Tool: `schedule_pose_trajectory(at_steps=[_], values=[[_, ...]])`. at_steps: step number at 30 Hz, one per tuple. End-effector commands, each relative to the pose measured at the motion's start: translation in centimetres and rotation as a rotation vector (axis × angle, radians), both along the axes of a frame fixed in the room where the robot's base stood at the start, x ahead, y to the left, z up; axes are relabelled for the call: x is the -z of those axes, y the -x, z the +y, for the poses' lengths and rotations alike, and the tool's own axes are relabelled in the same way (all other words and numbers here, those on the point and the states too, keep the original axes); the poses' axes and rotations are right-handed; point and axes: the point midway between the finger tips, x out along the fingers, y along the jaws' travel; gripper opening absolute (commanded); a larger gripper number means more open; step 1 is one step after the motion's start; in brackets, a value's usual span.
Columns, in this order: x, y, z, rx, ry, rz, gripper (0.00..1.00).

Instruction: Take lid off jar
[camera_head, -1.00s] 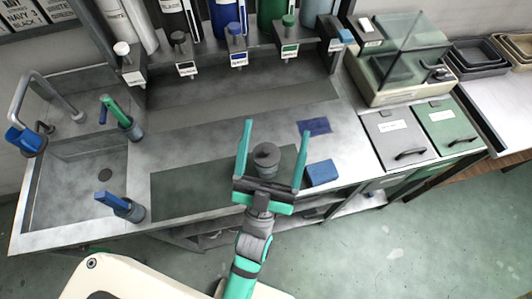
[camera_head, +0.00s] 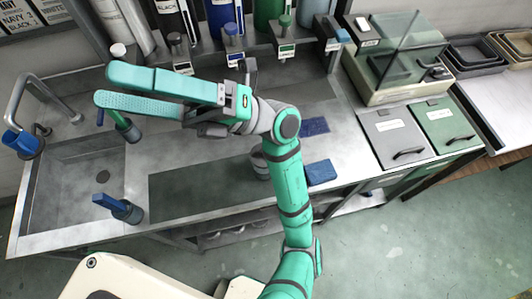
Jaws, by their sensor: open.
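A small grey jar (camera_head: 258,164) stands on the dark mat (camera_head: 195,190) at the front of the steel counter. My arm covers its right side, and I cannot tell whether its lid is on. My gripper (camera_head: 104,88) is raised well above the counter, to the upper left of the jar in the picture. Its fingers point left, are apart, and show nothing between them.
A sink (camera_head: 85,178) with a tap is at the left. A blue sponge (camera_head: 320,172) lies right of my arm. Bottles and dispensers line the back. A glass-covered box (camera_head: 400,62) stands back right.

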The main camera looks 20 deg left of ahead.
Motion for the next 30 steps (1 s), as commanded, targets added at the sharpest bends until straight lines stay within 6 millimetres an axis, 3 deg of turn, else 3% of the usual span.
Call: schedule_pose_trajectory(at_steps=[7,17,23,30], values=[[3.2,2.2,3.5,-0.025,0.28,-0.284,0.8],[10.7,1.0,4.9,-0.013,0.712,-0.605,0.8],[15.7,-1.9,3.3,0.013,1.004,-0.768,0.8],[20.4,-7.0,-1.3,0.065,1.38,-0.936,0.8]])
